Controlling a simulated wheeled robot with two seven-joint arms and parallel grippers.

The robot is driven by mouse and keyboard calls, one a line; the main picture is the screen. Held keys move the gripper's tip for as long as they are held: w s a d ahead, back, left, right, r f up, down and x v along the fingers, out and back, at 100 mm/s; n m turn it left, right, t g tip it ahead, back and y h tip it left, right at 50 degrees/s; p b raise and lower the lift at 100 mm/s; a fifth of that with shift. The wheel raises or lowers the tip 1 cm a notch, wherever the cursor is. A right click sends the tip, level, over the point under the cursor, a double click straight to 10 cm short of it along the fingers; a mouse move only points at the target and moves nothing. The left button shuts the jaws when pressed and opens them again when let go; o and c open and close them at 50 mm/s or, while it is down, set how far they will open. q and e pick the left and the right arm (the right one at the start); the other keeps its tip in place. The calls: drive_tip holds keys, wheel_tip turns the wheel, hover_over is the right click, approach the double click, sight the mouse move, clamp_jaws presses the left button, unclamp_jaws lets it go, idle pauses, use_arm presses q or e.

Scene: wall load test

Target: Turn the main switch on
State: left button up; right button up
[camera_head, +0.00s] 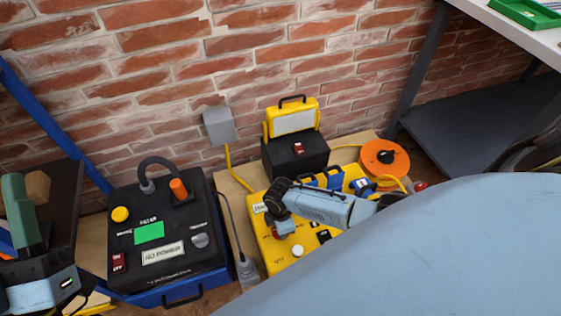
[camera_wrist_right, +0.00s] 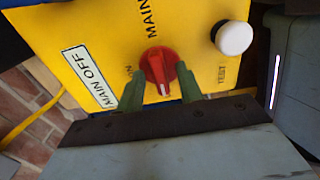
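The main switch is a red rotary knob (camera_wrist_right: 159,66) with a white mark, on a yellow panel (camera_wrist_right: 95,25). The mark points toward my gripper, away from the MAIN lettering; a MAIN OFF label (camera_wrist_right: 89,78) is at its left. My right gripper (camera_wrist_right: 160,80) has its two green fingers apart, one on each side of the knob; whether they touch it is unclear. In the head view the right gripper (camera_head: 282,222) is over the yellow box (camera_head: 262,255) and partly hides the knob. My left gripper (camera_head: 22,210) is at the left edge; its opening is unclear.
A white button (camera_wrist_right: 234,38) sits beside the knob. A black case (camera_head: 165,270) with a green display stands left of the yellow box. A black unit with a yellow lamp (camera_head: 292,122) and an orange reel (camera_head: 385,158) are behind. Cables and a brick wall (camera_head: 150,60) limit room.

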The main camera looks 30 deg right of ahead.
clamp_jaws()
